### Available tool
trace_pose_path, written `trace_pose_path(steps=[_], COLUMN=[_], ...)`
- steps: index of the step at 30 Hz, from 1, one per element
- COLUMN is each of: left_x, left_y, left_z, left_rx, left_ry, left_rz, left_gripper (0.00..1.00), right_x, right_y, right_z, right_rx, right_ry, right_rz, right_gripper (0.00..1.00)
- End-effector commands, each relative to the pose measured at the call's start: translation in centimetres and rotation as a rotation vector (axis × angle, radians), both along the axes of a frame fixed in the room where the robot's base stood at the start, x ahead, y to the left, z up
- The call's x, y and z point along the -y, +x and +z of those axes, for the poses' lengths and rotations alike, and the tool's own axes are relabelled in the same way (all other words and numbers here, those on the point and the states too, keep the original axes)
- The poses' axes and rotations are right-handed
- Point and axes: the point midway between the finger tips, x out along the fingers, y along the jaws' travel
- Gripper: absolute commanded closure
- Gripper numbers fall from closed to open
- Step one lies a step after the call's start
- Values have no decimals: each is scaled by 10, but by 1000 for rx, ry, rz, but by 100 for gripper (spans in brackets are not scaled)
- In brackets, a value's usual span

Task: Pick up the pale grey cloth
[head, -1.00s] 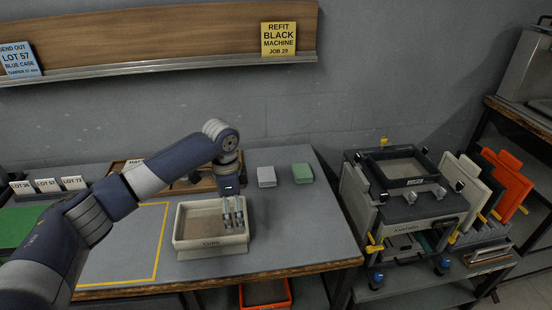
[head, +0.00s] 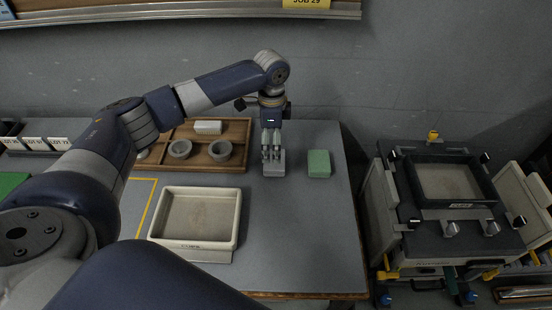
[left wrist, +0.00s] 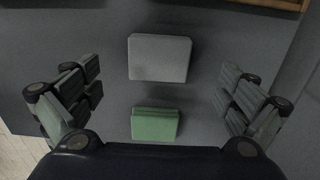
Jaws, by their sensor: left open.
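The pale grey cloth (head: 274,168) is a small folded block on the grey table, partly hidden in the head view by my left gripper (head: 272,150). My left gripper points down just above it or slightly behind it. In the left wrist view the cloth (left wrist: 159,58) lies whole between and beyond the open fingers (left wrist: 158,95), with nothing held. A green cloth (head: 318,164) lies to its right in the head view, and nearer the wrist in the left wrist view (left wrist: 155,124). My right gripper does not show.
A cream tray (head: 238,225) stands at the table's front. A wooden tray (head: 240,130) with two round grey cups and a pale block lies left of the cloth. A machine (head: 400,190) stands right of the table. The tabletop right of the cream tray is clear.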

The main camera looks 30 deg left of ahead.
Motion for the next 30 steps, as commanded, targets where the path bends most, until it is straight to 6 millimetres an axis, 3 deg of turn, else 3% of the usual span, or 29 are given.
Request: trace_pose_path(steps=[5, 15, 24, 26, 30], left_x=[1, 6, 5, 5, 5], left_y=[0, 0, 0, 0, 0], left_z=[-15, -59, -66, -66, -66], left_rx=[0, -2, 1, 1, 1], left_ry=[1, 1, 0, 0, 0], left_rz=[-1, 0, 0, 0, 0], left_gripper=[2, 2, 2, 11, 43], right_x=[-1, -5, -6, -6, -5], right_y=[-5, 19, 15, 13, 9], right_z=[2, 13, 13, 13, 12], right_rx=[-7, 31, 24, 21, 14], right_ry=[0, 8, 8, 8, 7], right_rz=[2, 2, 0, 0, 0], right_gripper=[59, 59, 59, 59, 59])
